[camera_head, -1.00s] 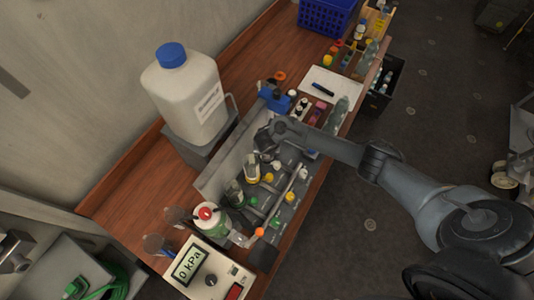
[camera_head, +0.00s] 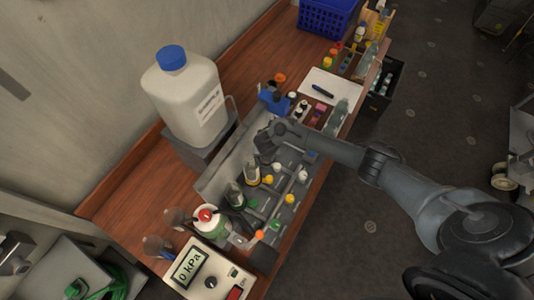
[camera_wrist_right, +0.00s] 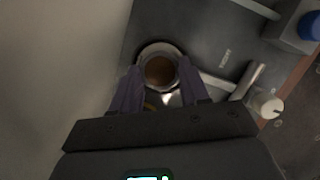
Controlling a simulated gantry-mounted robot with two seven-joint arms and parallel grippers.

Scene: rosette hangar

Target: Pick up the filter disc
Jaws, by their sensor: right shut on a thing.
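My right gripper (camera_head: 264,152) is over the far part of the grey filtration station on the bench, its arm coming in from the right. In the right wrist view, its two dark fingers (camera_wrist_right: 160,88) close on opposite sides of a round piece, the filter disc (camera_wrist_right: 160,70), with a pale grey rim and brown middle. The surface under it is grey, and I cannot tell whether it is lifted clear. In the head view the gripper hides the disc. My left gripper is not in view.
A big white jug with a blue cap (camera_head: 195,100) stands left of the gripper. Small flasks and coloured caps (camera_head: 268,180) crowd the near side. A blue clamp-like device (camera_head: 275,99) is just beyond. A pressure meter (camera_head: 205,270) sits at the front.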

